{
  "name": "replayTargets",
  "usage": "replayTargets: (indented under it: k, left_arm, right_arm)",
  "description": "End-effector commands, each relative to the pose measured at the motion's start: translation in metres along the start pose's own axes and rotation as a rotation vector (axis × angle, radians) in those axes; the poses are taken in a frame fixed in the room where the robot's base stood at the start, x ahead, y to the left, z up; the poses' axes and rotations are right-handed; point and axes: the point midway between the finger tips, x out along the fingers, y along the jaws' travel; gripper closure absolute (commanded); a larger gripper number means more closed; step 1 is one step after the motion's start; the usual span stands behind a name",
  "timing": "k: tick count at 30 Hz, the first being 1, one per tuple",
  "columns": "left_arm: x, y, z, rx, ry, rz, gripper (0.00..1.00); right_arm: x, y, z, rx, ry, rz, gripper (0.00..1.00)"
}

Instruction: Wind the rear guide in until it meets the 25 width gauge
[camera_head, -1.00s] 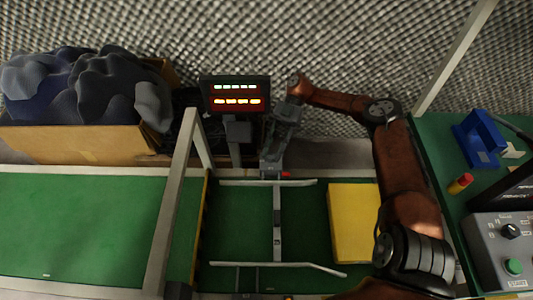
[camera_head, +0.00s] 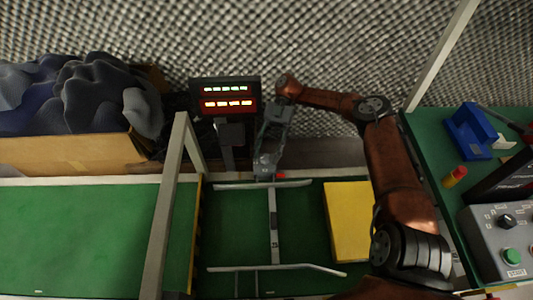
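The rear guide (camera_head: 240,186) is a pale metal rail across the green conveyor bed, near its far edge. The front guide (camera_head: 235,268) is a similar rail nearer me, its right end bent toward me. A grey width gauge (camera_head: 273,225) with small dark marking lies lengthwise between them; its far end appears to meet the rear guide, though contact is not clear. My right gripper (camera_head: 266,168) points down just behind the rear guide, beside a small red part (camera_head: 281,176). What its fingers touch is hidden, and the winding handle cannot be made out. My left gripper is out of view.
A display with lit rows (camera_head: 228,97) stands left of my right gripper. A pale frame post (camera_head: 168,220) crosses the conveyor. A yellow block (camera_head: 347,222) lies right of the guides. A control box (camera_head: 500,240) and blue bin (camera_head: 468,132) are at the right. A cardboard box (camera_head: 70,155) holds dark foam.

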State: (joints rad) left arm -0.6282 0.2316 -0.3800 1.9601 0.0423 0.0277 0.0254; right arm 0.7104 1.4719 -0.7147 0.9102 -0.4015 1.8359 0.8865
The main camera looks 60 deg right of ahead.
Motion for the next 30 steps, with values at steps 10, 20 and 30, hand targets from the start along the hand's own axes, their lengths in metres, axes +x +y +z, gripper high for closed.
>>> replayTargets:
  k: [10,20,30]
  left_arm:
    - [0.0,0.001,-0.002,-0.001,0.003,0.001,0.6]
    - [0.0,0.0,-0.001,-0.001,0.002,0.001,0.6]
    - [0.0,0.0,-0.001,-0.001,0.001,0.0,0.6]
  right_arm:
    - [-0.006,0.001,-0.012,-0.004,-0.002,0.004,0.59]
    - [-0.029,0.0,-0.068,-0.003,-0.002,0.002,0.59]
    - [-0.038,-0.001,-0.093,-0.001,0.0,0.001,0.59]
